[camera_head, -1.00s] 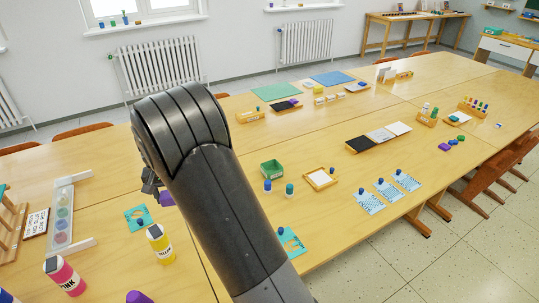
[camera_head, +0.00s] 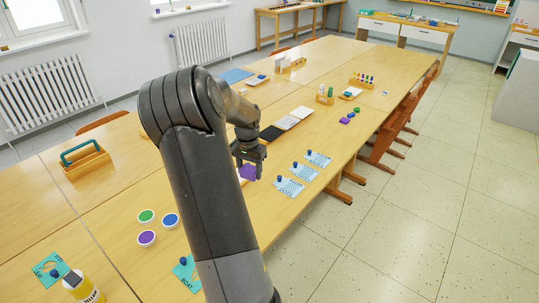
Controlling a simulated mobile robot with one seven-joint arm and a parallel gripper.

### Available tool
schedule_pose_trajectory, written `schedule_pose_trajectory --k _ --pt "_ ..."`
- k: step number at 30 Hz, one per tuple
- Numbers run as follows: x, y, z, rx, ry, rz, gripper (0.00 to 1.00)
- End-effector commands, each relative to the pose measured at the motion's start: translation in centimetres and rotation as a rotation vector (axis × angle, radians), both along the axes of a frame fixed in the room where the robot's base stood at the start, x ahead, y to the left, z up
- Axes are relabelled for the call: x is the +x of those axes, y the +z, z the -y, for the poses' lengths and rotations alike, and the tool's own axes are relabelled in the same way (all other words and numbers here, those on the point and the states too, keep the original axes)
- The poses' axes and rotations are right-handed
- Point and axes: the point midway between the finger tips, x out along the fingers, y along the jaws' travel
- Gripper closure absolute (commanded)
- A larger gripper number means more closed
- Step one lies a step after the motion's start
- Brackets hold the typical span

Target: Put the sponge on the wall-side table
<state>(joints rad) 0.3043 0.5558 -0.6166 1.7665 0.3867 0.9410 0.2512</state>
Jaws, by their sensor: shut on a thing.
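My gripper (camera_head: 248,163) points down over the long joined tables, to the right of my arm's large dark links. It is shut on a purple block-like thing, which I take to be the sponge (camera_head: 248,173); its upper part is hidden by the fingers. Two tables stand near the far walls: a wooden one (camera_head: 268,32) at the back, and one with white drawer fronts (camera_head: 402,27) to its right. I cannot tell from this view which is the wall-side table.
The long tables (camera_head: 115,190) carry a wooden carrier (camera_head: 86,163), paint cups (camera_head: 147,216), a yellow bottle (camera_head: 84,287) and blue-patterned cards (camera_head: 303,172). Chairs (camera_head: 385,140) line the right edge. The floor (camera_head: 440,190) on the right is open.

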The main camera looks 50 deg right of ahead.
Motion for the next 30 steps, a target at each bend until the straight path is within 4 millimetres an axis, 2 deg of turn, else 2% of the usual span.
schedule_pose_trajectory --k 1,4,13,15,24,26,30 --pt "-1.9 0.1 1.7 0.001 -0.049 0.0 0.68" --pt "-4.7 0.3 4.0 0.002 -0.12 -0.001 0.68" --pt "-10.1 0.7 7.7 0.001 -0.249 -0.001 0.68" --pt "-9.7 -0.8 7.4 0.005 -0.241 -0.003 0.68" --pt "-9.4 -4.3 7.3 0.002 -0.238 -0.001 0.68" --pt "-8.9 -4.8 7.1 0.002 -0.237 -0.001 0.68" --pt "-6.3 -6.5 6.4 0.001 -0.234 -0.003 0.68"
